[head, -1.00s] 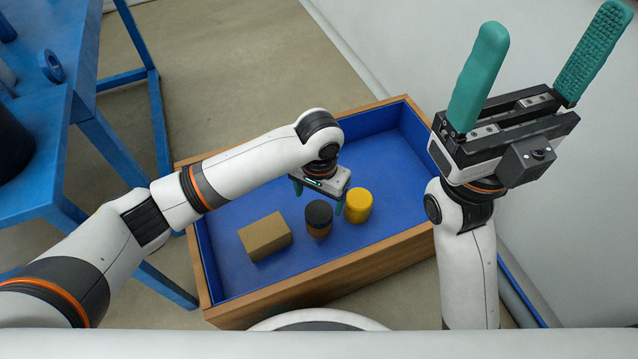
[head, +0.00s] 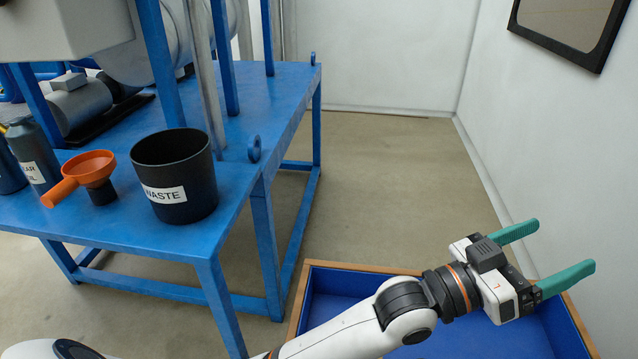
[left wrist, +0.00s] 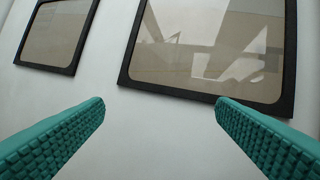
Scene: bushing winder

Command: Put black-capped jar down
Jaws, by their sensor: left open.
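The black-capped jar is not visible in either current view. My left gripper (head: 563,245) is open, raised over the right part of the blue-lined wooden box (head: 350,266) and pointing toward the right wall. In the left wrist view, its two teal fingers (left wrist: 161,103) are spread apart with nothing between them. Only the far part of the box shows in the head view, and the bare part of its floor that I see is empty. My right gripper is out of view.
A blue table at left (head: 235,185) carries a black WASTE bin (head: 175,180), an orange funnel (head: 88,172) and labelled bottles (head: 35,155). A white wall with a dark-framed panel (head: 570,30) stands at right. Open floor lies behind the box.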

